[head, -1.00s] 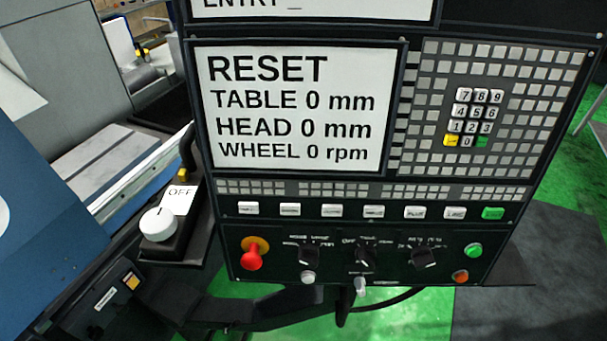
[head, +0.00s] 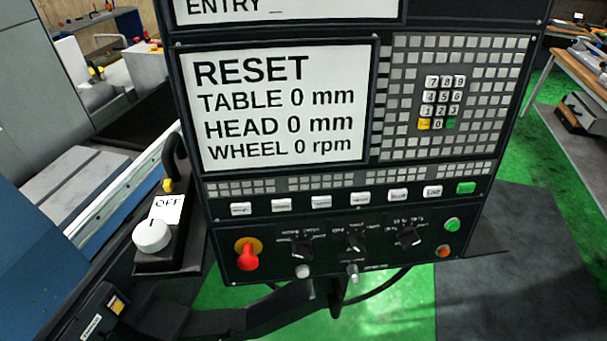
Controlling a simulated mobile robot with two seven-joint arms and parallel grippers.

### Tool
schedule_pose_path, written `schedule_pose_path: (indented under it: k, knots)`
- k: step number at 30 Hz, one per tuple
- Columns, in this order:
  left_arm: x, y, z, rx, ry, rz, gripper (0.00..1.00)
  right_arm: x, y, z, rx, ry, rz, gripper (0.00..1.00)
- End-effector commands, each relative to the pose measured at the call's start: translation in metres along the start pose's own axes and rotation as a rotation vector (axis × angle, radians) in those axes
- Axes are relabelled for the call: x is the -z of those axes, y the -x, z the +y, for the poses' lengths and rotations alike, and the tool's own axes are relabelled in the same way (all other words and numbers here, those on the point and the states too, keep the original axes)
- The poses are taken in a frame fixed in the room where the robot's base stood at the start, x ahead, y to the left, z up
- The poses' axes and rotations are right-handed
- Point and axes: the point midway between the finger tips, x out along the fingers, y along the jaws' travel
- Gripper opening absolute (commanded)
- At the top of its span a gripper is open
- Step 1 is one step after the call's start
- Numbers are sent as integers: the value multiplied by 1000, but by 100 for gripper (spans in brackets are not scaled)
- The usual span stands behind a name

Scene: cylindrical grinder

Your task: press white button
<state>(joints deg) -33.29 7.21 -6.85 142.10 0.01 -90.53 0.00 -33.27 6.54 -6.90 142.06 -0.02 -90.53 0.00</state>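The control panel (head: 190,130) fills the middle of the head view, with its screen (head: 280,165) reading RESET, TABLE 0 mm, HEAD 0 mm and WHEEL 0 rpm. A small round white button (head: 303,271) sits at the panel's lower edge, below the left black rotary switch (head: 302,246). A row of white rectangular keys (head: 321,202) runs above the switches, ending in a green key (head: 466,188) at the right. I cannot tell from the frames which white button is meant. Neither of my grippers is in view.
A red knob (head: 246,258) is left of the white button. Green (head: 452,225) and orange (head: 443,251) buttons are at the right. A white round knob (head: 152,235) is on a box by an OFF label. A wooden table (head: 580,70) stands at far right.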

Motion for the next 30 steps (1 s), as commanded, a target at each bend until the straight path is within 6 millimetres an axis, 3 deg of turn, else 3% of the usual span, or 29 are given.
schedule_pose_path:
  k: [2, 14, 30]
  knots:
    - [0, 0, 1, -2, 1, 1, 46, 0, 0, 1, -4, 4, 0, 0]
    - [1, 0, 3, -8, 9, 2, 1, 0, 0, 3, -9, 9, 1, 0]
    - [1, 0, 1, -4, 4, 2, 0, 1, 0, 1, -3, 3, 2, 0]
